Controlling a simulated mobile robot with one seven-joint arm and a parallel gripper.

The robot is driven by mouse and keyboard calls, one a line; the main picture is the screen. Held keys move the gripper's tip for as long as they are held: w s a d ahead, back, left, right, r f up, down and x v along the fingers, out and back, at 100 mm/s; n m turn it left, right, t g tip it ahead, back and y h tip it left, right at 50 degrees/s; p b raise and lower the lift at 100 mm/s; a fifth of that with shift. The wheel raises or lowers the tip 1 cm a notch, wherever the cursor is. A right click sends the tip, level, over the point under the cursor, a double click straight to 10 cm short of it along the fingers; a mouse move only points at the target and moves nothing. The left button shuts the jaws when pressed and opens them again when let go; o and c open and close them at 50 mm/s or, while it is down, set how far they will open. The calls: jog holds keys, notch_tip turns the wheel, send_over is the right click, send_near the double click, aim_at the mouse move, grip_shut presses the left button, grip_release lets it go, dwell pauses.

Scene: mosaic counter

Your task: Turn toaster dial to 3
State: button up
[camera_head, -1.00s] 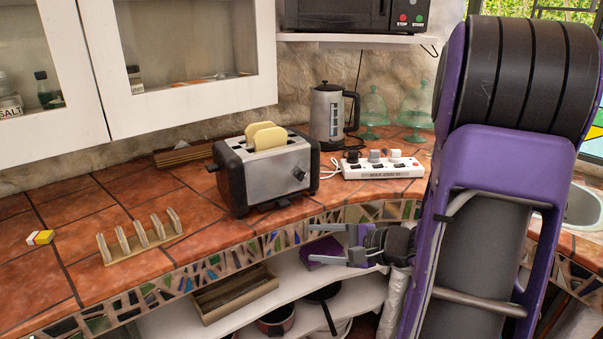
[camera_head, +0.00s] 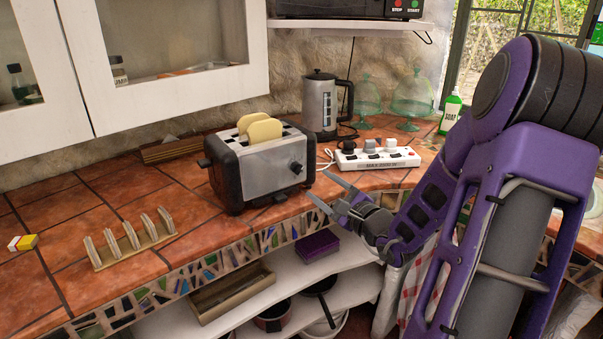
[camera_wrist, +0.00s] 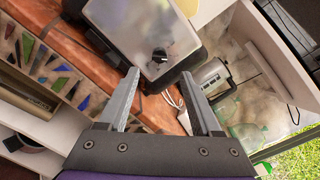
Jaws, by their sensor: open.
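The toaster (camera_head: 262,168) stands on the tiled counter, silver with black ends, with two slices of bread (camera_head: 260,130) in its slots. In the wrist view the dial (camera_wrist: 159,55) shows beyond and between the lines of the two fingers (camera_wrist: 165,100). The dial's number marks are too small to read.
A white power strip (camera_head: 377,158) with plugs lies right of the toaster, with a kettle (camera_head: 320,105) behind it. A toast rack (camera_head: 132,240) stands front left. Glass domes (camera_head: 412,98) and a soap bottle (camera_head: 451,110) are at the back right. Open shelves lie below the counter.

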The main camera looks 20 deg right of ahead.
aim_at(300, 170)
jog(key=w, duration=0.3)
jog(key=w+a, duration=0.1)
jog(key=w, duration=0.5)
jog(key=shift+a, duration=0.25)
grip_shut()
